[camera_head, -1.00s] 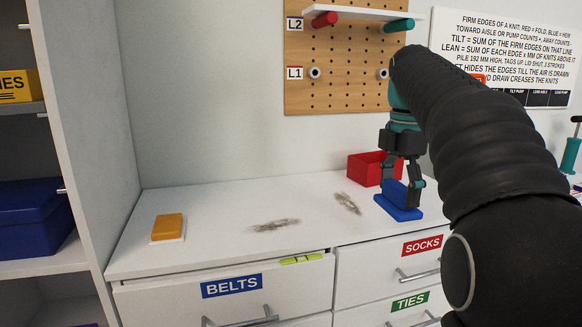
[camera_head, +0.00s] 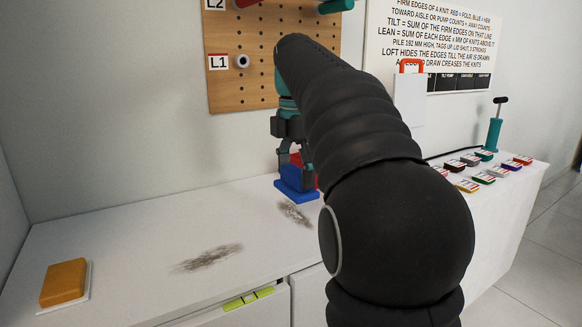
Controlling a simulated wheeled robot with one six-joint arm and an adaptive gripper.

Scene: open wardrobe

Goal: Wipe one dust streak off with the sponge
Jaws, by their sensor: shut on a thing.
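Two grey dust streaks lie on the white top: a left one (camera_head: 208,258) and a right one (camera_head: 295,213). My gripper (camera_head: 295,166) points down and is shut on the raised grip of a blue sponge-like block (camera_head: 296,192) with a flat base. The block is just behind the right streak's far end; I cannot tell whether it touches the streak or the top. A yellow-orange block (camera_head: 64,282) on a thin white base sits at the far left, apart from my gripper. My arm hides part of the top to the right.
A red bin (camera_head: 318,182) is mostly hidden behind the blue block. A pegboard (camera_head: 245,80) hangs on the wall behind. To the right are several coloured samples (camera_head: 485,177) and a teal pump (camera_head: 494,132). The top between the left streak and the yellow-orange block is clear.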

